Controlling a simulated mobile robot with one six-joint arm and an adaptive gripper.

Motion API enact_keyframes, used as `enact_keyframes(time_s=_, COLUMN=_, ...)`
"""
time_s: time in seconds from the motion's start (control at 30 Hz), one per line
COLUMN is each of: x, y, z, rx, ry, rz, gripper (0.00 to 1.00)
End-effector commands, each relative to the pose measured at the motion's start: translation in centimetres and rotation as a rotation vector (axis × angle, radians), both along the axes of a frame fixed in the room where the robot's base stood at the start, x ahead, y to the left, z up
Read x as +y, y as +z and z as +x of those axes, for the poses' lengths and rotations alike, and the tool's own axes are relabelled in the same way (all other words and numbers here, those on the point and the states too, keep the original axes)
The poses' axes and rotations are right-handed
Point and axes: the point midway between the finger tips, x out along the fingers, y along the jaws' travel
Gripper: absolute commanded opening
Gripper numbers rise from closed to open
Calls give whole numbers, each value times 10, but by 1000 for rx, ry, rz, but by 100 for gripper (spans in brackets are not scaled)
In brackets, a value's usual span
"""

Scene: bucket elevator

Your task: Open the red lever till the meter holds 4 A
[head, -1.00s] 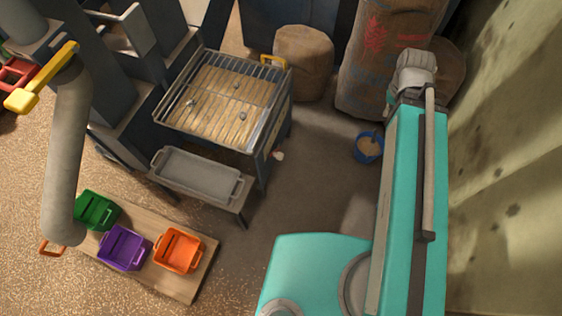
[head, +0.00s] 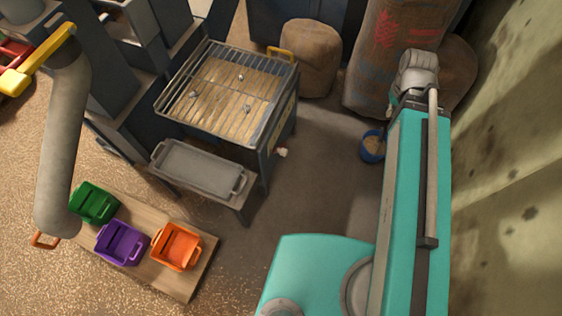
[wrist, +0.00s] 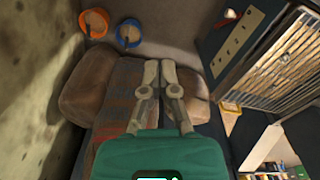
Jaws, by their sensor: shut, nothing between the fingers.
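My gripper (head: 418,68) is at the far end of my teal arm, in front of the sacks in the head view. In the wrist view my gripper (wrist: 158,66) has its fingers together with nothing between them, above the sacks.
A barred grate (head: 172,112) with several small lumps stands behind a grey tray (head: 200,170). Green (head: 94,204), purple (head: 121,244) and orange (head: 176,247) bins stand on a board. Sacks (head: 392,60) and a blue bucket (head: 372,148) are near the right wall.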

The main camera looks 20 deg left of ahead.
Motion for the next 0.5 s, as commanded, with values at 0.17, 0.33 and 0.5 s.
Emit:
enact_keyframes(time_s=0.17, x=21, y=-46, z=7, rx=-6, ry=180, rz=-11, gripper=0)
enact_keyframes(time_s=0.33, x=40, y=-78, z=12, rx=-11, ry=353, rz=-23, gripper=0)
enact_keyframes(time_s=0.5, x=60, y=-110, z=16, rx=-16, ry=526, rz=-34, gripper=0)
